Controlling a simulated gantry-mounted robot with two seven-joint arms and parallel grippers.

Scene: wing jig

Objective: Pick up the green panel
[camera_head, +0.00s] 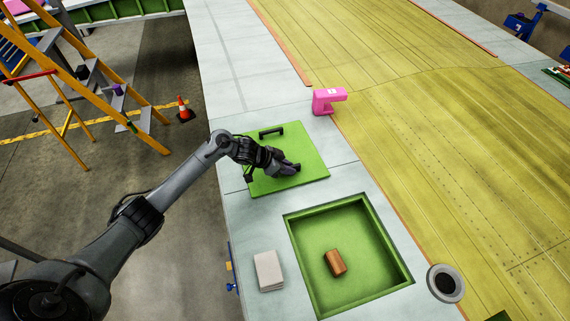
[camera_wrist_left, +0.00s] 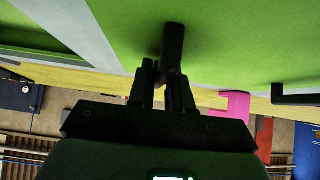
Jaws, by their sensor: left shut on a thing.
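The green panel (camera_head: 308,158) is a flat square plate on the pale work surface, with a black handle (camera_head: 271,132) near its far edge. My left gripper (camera_head: 288,169) is over the panel, at its nearer part. In the left wrist view my left gripper (camera_wrist_left: 163,78) is shut on a dark handle (camera_wrist_left: 173,45) of the green panel (camera_wrist_left: 235,35). The panel's other handle (camera_wrist_left: 297,98) shows free at the right there. I cannot tell whether the panel is touching the surface or slightly above it. My right gripper is not in view.
A green-lined recess (camera_head: 300,235) holding a brown block (camera_head: 335,262) lies nearer. A pale block (camera_head: 268,271) stands left of it, a round dark-centred part (camera_head: 446,283) right. A pink tool (camera_head: 327,101) stands beyond the panel, by the yellow wing skin (camera_head: 440,130).

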